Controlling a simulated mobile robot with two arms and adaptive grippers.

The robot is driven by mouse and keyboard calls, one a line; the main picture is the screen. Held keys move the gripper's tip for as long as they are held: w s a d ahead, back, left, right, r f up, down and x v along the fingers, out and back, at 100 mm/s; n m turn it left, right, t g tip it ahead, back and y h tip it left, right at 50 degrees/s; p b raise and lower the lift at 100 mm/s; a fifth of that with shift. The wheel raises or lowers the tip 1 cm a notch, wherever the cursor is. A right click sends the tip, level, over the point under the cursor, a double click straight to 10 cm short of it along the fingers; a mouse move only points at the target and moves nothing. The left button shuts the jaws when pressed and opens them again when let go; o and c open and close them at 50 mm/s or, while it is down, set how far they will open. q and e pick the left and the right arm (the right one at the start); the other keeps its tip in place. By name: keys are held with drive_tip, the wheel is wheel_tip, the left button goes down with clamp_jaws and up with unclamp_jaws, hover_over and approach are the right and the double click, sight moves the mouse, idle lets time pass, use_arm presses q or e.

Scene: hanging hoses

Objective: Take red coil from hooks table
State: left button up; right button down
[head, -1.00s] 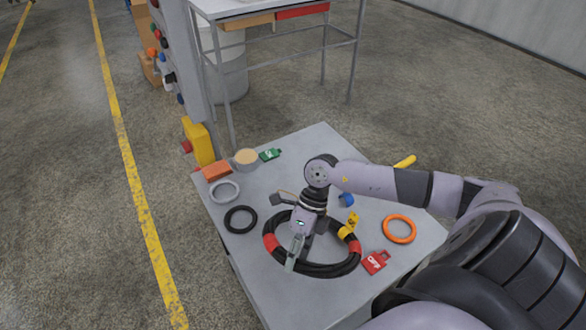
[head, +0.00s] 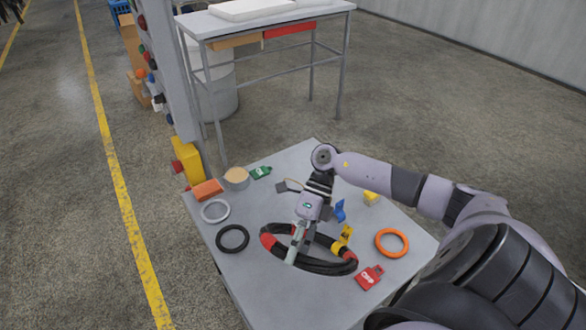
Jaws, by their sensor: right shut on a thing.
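A large black coil with red bands (head: 331,267) is on the grey table (head: 240,281) in the head view. My right gripper (head: 298,243) reaches down onto the coil's left part and is shut on it. The far side of the coil appears tilted or raised, but I cannot tell how far it is off the table. The gripper hides a part of the coil. My left gripper is not in view.
On the table are an orange ring (head: 392,243), a red tag (head: 368,277), a black ring (head: 233,238), a grey ring (head: 215,211), an orange block (head: 207,189), a tan roll (head: 236,178) and a green bottle (head: 261,173). A yellow tag (head: 343,238) and blue piece (head: 340,210) are close to the coil. A taller table (head: 270,22) stands behind.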

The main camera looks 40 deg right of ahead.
drive_tip(key=w+d+r+g+y, duration=0.1)
drive_tip(key=d+r, duration=0.3)
drive_tip(key=r, duration=0.6)
drive_tip(key=shift+w+y, duration=0.3)
drive_tip(key=shift+y, duration=0.4)
drive_tip(key=shift+r, duration=0.1)
drive_tip(key=shift+a, duration=0.2)
idle(0.8)
